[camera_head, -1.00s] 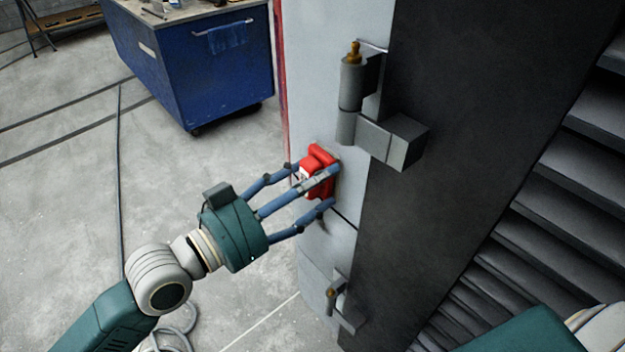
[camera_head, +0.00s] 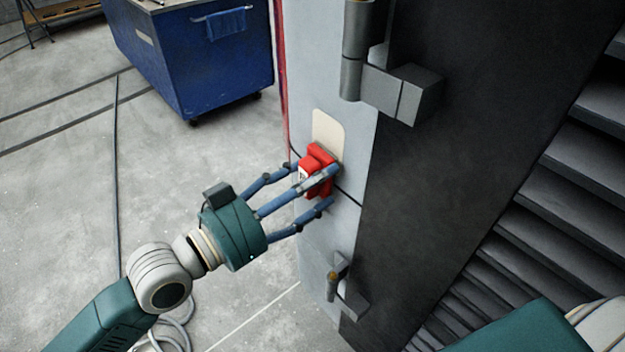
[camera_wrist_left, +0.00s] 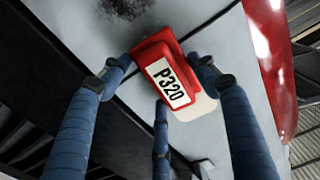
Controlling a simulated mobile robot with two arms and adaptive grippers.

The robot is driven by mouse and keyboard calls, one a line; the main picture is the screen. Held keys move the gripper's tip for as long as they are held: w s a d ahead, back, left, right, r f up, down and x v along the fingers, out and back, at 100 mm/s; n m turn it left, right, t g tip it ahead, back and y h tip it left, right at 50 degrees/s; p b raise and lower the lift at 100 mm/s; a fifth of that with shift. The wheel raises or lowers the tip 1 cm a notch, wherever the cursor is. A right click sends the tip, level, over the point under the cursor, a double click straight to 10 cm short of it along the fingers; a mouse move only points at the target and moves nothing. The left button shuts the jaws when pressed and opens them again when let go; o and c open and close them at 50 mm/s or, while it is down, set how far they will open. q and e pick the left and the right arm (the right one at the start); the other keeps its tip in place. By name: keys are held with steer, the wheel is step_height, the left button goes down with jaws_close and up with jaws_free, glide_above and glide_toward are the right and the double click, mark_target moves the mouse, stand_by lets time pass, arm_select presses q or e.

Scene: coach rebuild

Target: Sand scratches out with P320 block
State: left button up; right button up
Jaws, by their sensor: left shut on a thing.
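My left gripper (camera_head: 315,187) is shut on the red P320 block (camera_head: 318,168). The block lies against the pale grey panel, close to a dark seam line. In the left wrist view the block (camera_wrist_left: 158,60) shows its white P320 label between my fingers. A cream, rounded patch (camera_head: 328,128) shows on the panel just above the block, and its lower end is covered by the block. The left wrist view also shows a dark scuffed area (camera_wrist_left: 125,6) on the panel at the top edge. My right gripper is out of view.
A grey hinge (camera_head: 385,85) juts out above and right of the block, and a smaller one (camera_head: 345,290) lies below. Dark steps (camera_head: 560,200) are at the right. A blue cabinet (camera_head: 195,65) stands behind on open floor.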

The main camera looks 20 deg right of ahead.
arm_select(q)
steer(key=b+v, duration=0.2)
steer(key=v, duration=0.4)
stand_by(0.4)
steer(key=shift+r, duration=0.1)
steer(key=b+v, duration=0.1)
steer(key=v, duration=0.2)
steer(key=shift+a+b, duration=0.1)
steer(key=shift+b, duration=0.25)
stand_by(0.3)
